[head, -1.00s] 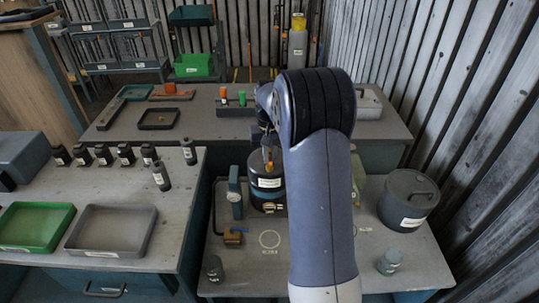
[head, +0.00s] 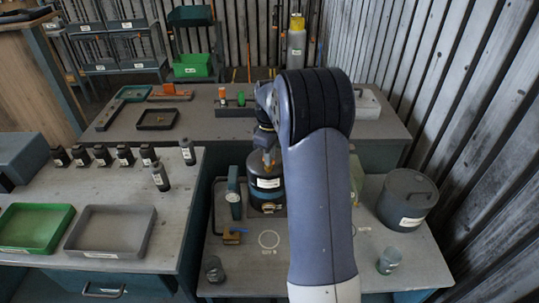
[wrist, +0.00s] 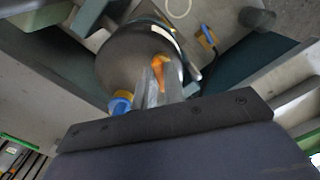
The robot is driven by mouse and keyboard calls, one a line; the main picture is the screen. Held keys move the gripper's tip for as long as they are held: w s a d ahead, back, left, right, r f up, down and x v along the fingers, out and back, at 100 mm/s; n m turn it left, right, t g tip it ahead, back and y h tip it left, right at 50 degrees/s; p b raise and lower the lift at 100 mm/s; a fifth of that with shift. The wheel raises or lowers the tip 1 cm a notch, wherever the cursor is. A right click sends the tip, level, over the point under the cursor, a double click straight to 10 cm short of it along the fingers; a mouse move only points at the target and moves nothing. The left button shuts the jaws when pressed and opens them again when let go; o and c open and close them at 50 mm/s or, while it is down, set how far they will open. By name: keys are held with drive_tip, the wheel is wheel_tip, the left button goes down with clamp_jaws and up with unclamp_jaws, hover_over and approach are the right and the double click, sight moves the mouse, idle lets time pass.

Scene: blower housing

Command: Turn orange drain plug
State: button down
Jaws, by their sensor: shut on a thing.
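The blower housing (head: 264,190) is a dark rounded body with a teal band and a white label, standing on the front workbench. In the wrist view it shows as a dark rounded body (wrist: 122,62). The orange drain plug (wrist: 163,72) is between my gripper's fingertips (wrist: 160,80), which are shut on it. In the head view my gripper (head: 268,158) is above the housing, partly hidden by my arm, with a bit of orange at its tips. A blue and yellow fitting (wrist: 120,103) lies left of the fingers in the wrist view.
A teal gauge-like device (head: 234,195) and a small yellow valve (head: 233,236) stand left of the housing. A grey lidded pot (head: 407,200) is at the right. Small jars (head: 214,269) and (head: 389,261) stand near the front edge.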

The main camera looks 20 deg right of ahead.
drive_tip(key=shift+n, duration=0.8)
drive_tip(key=c, duration=1.5)
unclamp_jaws()
wheel_tip(320, 180, up, 11)
drive_tip(key=shift+f+b, duration=0.1)
drive_tip(key=shift+b, duration=0.6)
